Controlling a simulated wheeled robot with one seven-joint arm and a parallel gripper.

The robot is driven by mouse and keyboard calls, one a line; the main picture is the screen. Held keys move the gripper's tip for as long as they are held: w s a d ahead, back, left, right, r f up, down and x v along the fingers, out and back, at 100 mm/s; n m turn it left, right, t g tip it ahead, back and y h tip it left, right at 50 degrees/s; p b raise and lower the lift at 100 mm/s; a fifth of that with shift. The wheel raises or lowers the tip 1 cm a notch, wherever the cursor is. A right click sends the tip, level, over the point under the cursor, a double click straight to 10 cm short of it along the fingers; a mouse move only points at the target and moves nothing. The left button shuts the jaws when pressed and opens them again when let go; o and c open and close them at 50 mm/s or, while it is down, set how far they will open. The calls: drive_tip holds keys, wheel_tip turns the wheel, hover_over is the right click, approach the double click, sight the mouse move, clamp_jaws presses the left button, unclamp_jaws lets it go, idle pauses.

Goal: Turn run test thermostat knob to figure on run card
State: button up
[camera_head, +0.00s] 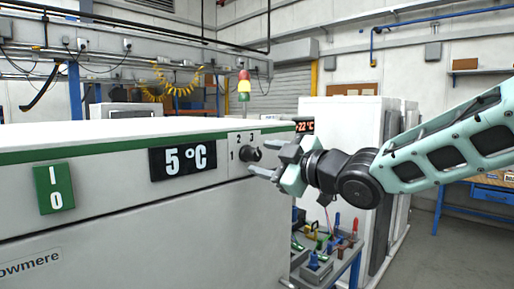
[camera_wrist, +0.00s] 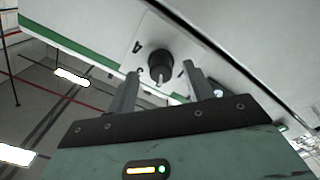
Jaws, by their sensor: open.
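My gripper (camera_head: 262,158) is open in front of the knob, coming from the right. In the wrist view the knob (camera_wrist: 160,66) shows between the two open fingertips (camera_wrist: 159,73); I cannot tell whether they touch it. A pale mark shows at the knob's lower edge there, but which figure it points to is unclear. I cannot make out a run card.
A bench with small tools (camera_head: 325,255) stands below my arm.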

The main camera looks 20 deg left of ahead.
sight(259, 157)
drive_tip(key=shift+p+x, duration=0.45)
drive_tip(key=shift+x, duration=1.1)
drive_tip(key=c, duration=1)
